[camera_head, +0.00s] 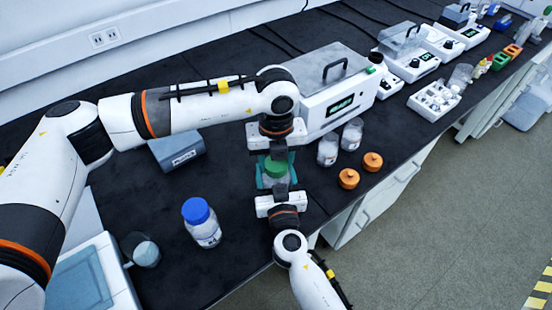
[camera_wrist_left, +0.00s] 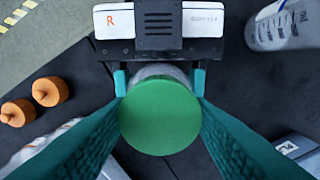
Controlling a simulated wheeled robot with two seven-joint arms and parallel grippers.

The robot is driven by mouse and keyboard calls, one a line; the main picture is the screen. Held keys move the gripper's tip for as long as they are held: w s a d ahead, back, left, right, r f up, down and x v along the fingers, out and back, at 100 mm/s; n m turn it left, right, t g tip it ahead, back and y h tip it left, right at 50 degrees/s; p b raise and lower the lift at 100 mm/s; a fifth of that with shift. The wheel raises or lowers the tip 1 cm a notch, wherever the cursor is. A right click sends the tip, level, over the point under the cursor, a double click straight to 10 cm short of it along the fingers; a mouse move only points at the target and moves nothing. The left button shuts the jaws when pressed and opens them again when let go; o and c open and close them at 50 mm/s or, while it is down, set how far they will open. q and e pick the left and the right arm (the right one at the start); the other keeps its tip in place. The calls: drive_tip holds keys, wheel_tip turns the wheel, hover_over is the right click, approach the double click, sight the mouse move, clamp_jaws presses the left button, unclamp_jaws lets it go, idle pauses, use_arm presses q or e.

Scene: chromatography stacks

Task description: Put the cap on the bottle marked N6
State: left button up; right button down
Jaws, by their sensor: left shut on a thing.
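The green cap (camera_head: 275,168) is between the teal fingers of my left gripper (camera_head: 276,165), which is shut on it. In the left wrist view the cap (camera_wrist_left: 160,117) is a round green disc seen from above. A clear glass bottle (camera_wrist_left: 160,71) shows just behind the cap, mostly hidden by it. The fingers of my right gripper (camera_wrist_left: 160,82) hold this bottle from both sides. I cannot read the bottle's mark, nor tell whether the cap touches its neck.
A blue-capped bottle (camera_head: 203,225) stands to the left, with a beaker (camera_head: 143,252) farther left. A white instrument (camera_head: 335,98) stands behind.

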use_arm(q)
drive_tip(key=m, duration=0.7)
drive_tip(key=shift+m, duration=0.3)
drive_tip(key=m, duration=2)
drive_tip(key=shift+f+m, duration=0.1)
drive_tip(key=shift+m, duration=0.3)
drive_tip(key=o, duration=1.1)
